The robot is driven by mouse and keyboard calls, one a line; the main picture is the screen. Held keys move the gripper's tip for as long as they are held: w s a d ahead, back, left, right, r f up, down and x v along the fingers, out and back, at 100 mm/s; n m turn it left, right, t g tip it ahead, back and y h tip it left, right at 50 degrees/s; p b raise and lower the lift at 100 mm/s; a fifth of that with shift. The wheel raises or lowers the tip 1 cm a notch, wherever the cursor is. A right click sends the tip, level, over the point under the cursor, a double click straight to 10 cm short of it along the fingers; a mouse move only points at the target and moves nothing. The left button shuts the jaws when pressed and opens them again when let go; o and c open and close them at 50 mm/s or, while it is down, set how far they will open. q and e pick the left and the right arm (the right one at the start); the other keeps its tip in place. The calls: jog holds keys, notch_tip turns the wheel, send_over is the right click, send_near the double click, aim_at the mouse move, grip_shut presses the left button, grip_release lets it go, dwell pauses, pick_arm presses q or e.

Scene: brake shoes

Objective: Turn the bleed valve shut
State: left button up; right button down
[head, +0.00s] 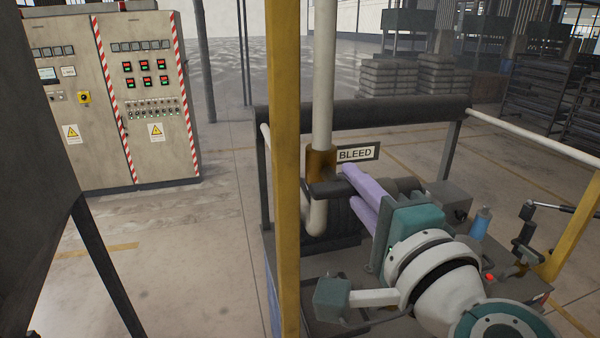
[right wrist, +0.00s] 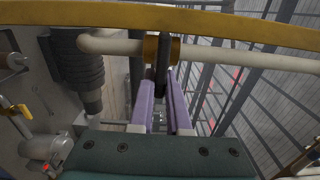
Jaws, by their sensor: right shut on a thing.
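The bleed valve has a brass body (head: 320,163) on a white vertical pipe (head: 323,70), beside a BLEED sign (head: 357,154). In the right wrist view, the brass body (right wrist: 151,49) shows on the pipe, with a dark lever (right wrist: 162,67) lying across the pipe's line. My right gripper (head: 348,186), with lavender fingers, reaches the valve from the right. In the right wrist view, its fingers (right wrist: 162,92) straddle the lever and are shut on it. The fingers partly hide the lever in the head view. My left gripper is not in view.
A yellow post (head: 285,120) stands just left of the valve, in front of it. A dark horizontal beam (head: 390,110) runs behind. A blue bottle (head: 481,223) stands at the right on the skid. A control cabinet (head: 90,110) stands at the far left, with open floor before it.

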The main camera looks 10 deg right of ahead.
dwell(0.3)
jog(key=c, duration=0.9)
grip_release()
jog(key=shift+s, duration=0.1)
jog(key=s+b, duration=0.2)
jog(key=s, duration=0.7)
jog(key=shift+s+d, duration=0.15)
jog(key=shift+s, duration=0.25)
